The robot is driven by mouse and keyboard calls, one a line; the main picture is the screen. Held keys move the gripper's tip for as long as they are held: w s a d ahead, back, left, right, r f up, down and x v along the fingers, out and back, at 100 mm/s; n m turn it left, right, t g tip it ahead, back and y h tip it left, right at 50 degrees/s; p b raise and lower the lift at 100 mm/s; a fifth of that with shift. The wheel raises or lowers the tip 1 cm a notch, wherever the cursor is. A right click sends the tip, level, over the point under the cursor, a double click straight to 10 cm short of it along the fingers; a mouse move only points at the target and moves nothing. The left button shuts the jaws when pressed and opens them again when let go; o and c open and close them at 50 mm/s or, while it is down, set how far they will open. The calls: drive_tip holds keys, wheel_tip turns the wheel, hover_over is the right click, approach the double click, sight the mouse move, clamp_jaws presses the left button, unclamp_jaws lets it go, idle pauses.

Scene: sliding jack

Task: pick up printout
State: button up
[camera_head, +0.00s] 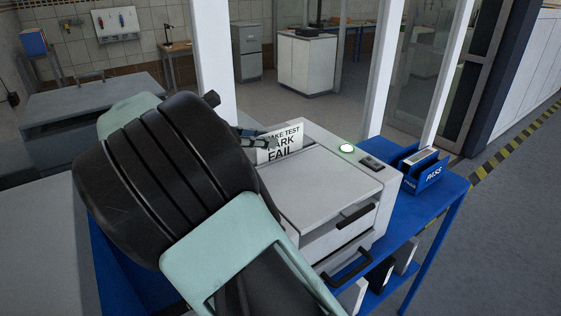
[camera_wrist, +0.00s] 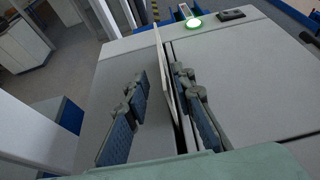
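The printout (camera_head: 284,145) is a white sheet standing upright from the top of a light grey machine (camera_head: 325,185). Its black text reads partly "PARK FAIL"; its left edge is hidden by my gripper (camera_head: 252,140). In the wrist view the printout (camera_wrist: 167,85) shows nearly edge-on, rising beside a dark slot. My gripper (camera_wrist: 160,80) is open, with one finger on each side of the sheet. A gap shows between the left finger and the sheet. The right finger is close to the sheet; I cannot tell whether it touches.
A green-lit button (camera_head: 347,149) and a dark switch (camera_head: 371,163) sit on the machine's top. A blue tray marked PASS (camera_head: 427,178) stands right on the blue table (camera_head: 440,195). A white post (camera_head: 213,60) rises behind my arm. The machine's flat top is otherwise clear.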

sight(280, 141)
drive_tip(key=x, duration=0.5)
drive_tip(key=shift+s+d+p, duration=0.2)
drive_tip(key=shift+d+p, duration=0.15)
drive_tip(key=shift+d, duration=0.05)
clamp_jaws()
